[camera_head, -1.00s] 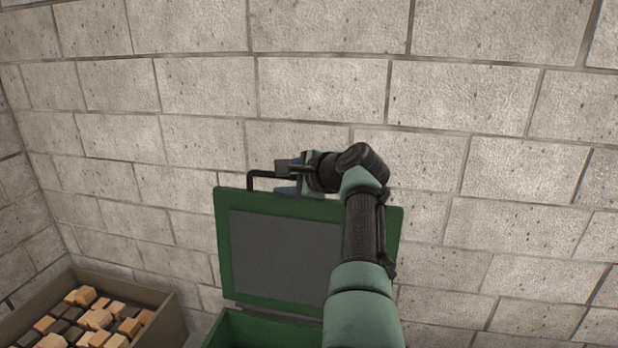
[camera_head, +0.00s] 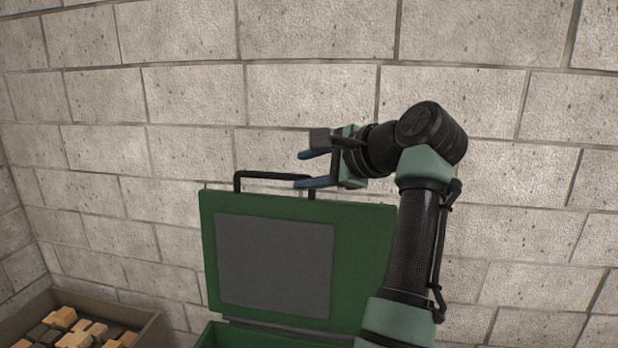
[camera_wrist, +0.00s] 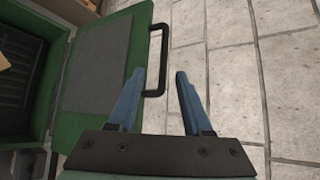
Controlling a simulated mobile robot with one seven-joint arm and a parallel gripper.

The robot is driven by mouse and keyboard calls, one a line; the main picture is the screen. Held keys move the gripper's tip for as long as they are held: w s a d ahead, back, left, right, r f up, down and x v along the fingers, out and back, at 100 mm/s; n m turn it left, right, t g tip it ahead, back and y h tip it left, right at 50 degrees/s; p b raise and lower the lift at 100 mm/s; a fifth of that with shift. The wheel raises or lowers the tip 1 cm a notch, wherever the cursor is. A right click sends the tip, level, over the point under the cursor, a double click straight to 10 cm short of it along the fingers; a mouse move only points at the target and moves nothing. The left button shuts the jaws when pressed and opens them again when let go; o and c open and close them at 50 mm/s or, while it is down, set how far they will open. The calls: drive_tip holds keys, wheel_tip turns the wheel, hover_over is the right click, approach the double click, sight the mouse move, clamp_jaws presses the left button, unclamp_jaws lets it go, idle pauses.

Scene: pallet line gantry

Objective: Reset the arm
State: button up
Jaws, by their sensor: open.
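My gripper (camera_head: 306,170) is open and empty, its two blue fingers pointing left. In the head view it is in front of the block wall, at the top edge of a raised green lid (camera_head: 365,245) with a dark grey panel. A black handle (camera_head: 262,176) stands on the lid's top edge. In the wrist view my gripper (camera_wrist: 158,75) has its fingers spread apart; the handle (camera_wrist: 163,60) shows close to the left fingertip, and I cannot tell whether they touch.
The green case (camera_head: 250,338) stands open below the lid. A brown crate (camera_head: 142,330) with several wooden and dark blocks is at lower left. A pale block wall (camera_head: 520,150) rises behind; the space right of my arm is clear.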

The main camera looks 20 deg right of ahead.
drive_tip(key=shift+s+r, duration=0.1)
idle(0.3)
drive_tip(key=s+a+r+n+t+h+b, duration=0.1)
drive_tip(key=s+a+r+n+t, duration=0.3)
drive_tip(key=s, duration=0.5)
drive_tip(key=s+a+r+n+t+h+b, duration=0.2)
drive_tip(key=s+a+r+n+t+b, duration=0.1)
drive_tip(key=s+a+n+t, duration=0.3)
drive_tip(key=s+a+r+n+t+h+b, duration=0.2)
drive_tip(key=s+a+r+n+t, duration=0.3)
drive_tip(key=s+n, duration=0.3)
drive_tip(key=s+a+r, duration=0.1)
drive_tip(key=s, duration=0.2)
drive_tip(key=shift+s+n+b, duration=0.3)
drive_tip(key=shift+n, duration=0.1)
